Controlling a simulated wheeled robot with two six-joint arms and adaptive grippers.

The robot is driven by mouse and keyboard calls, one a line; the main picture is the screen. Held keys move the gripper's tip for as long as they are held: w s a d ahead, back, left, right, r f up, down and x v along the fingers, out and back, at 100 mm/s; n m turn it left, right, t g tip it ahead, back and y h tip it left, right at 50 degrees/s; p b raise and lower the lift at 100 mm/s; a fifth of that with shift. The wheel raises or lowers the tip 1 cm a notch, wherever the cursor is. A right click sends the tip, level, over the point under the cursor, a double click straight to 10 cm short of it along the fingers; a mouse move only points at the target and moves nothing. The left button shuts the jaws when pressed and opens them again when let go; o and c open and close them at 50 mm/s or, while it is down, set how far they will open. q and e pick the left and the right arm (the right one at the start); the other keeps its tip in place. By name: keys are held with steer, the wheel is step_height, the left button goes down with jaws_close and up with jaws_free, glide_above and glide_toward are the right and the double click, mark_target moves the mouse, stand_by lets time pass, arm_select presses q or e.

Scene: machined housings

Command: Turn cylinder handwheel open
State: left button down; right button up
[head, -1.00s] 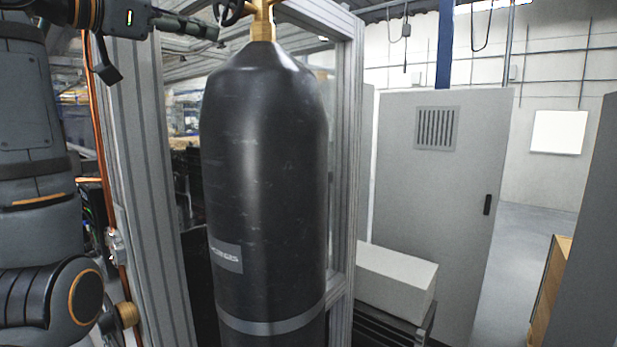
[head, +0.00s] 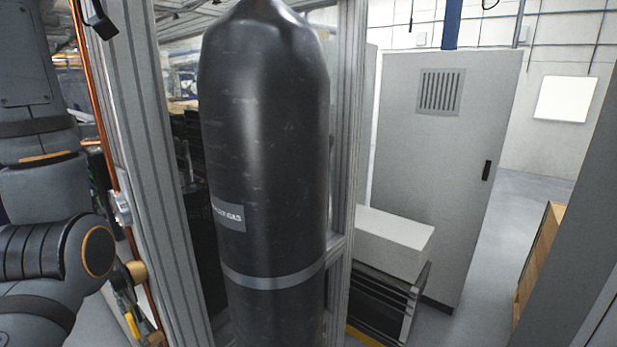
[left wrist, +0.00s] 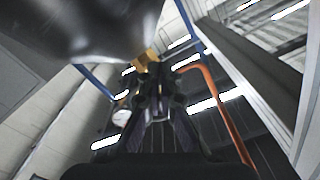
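A tall dark grey gas cylinder (head: 264,130) stands upright in the middle of the head view. Its neck, valve and handwheel are cut off above the top edge there. In the left wrist view, the cylinder (left wrist: 85,25) fills the upper left, with the brass valve (left wrist: 147,58) beside it. My left gripper (left wrist: 158,85) reaches up to just below the valve. Dark parts overlap at its fingertips. I cannot tell the handwheel from the fingers or whether they touch. My right gripper shows in neither view.
Aluminium frame posts stand left (head: 140,150) and right (head: 345,150) of the cylinder. A copper pipe (head: 92,100) runs down close to my left arm. A grey cabinet (head: 430,190) and a white box (head: 393,243) stand behind to the right.

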arm_select(q)
steer(key=shift+r, duration=0.1)
steer(key=shift+s+d+f, duration=0.2)
steer(key=shift+d, duration=0.05)
stand_by(0.3)
steer(key=shift+s+d+f, duration=0.15)
steer(key=shift+s+d, duration=0.05)
steer(key=shift+d, duration=0.1)
stand_by(0.5)
steer(key=shift+f+b, duration=0.35)
steer(key=shift+s+d, duration=0.1)
steer(key=shift+s, duration=0.1)
